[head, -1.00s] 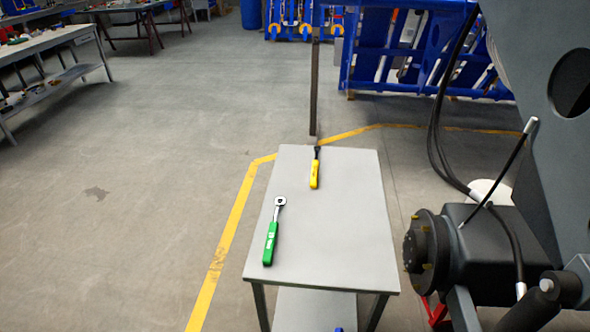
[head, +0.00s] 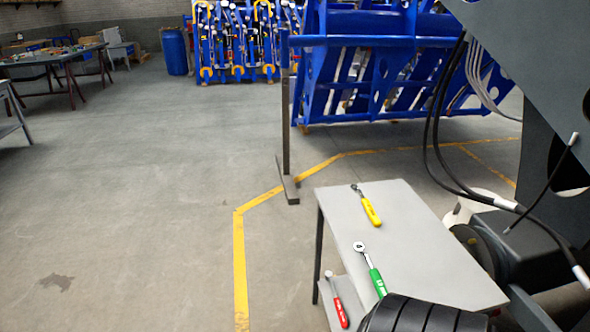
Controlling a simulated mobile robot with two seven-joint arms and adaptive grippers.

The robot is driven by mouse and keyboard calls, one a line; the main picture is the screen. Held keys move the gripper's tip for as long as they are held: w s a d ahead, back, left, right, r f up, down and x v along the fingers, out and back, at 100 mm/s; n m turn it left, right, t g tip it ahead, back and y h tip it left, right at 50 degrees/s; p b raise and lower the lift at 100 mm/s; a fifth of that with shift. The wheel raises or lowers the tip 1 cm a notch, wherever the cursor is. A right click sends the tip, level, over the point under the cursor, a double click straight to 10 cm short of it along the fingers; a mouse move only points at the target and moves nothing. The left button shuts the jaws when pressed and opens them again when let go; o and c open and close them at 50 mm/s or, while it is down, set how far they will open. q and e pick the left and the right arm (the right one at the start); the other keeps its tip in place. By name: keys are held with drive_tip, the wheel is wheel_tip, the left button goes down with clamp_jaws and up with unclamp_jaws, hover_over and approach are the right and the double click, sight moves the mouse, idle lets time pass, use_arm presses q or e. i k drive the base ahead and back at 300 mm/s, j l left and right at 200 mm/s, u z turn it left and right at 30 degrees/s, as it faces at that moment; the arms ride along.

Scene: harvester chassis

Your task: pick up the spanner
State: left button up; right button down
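Several hand tools lie at a small grey table, and I cannot tell for sure which one is the spanner. A green-handled tool with a round metal head (head: 368,266) lies on the tabletop (head: 420,235) near its front left; its lower end is cut off by a dark shape. A yellow-handled tool with a dark head (head: 368,208) lies farther back on the top. A red-handled tool with a metal shaft (head: 338,305) lies on the lower shelf (head: 330,318). Neither gripper is in view.
A dark ribbed shape (head: 415,316), which I cannot identify, covers the table's near edge. A post (head: 286,130) and blue racks (head: 390,65) stand behind. The floor (head: 130,210) to the left is clear.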

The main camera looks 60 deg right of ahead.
sight(375, 220)
drive_tip(key=i+l+z, duration=0.1)
drive_tip(key=i+z, duration=0.4)
drive_tip(key=i+j+z, duration=0.15)
drive_tip(key=i+z, duration=0.3)
drive_tip(key=i+j+z, duration=0.3)
drive_tip(key=i+z, duration=0.2)
drive_tip(key=i, duration=0.1)
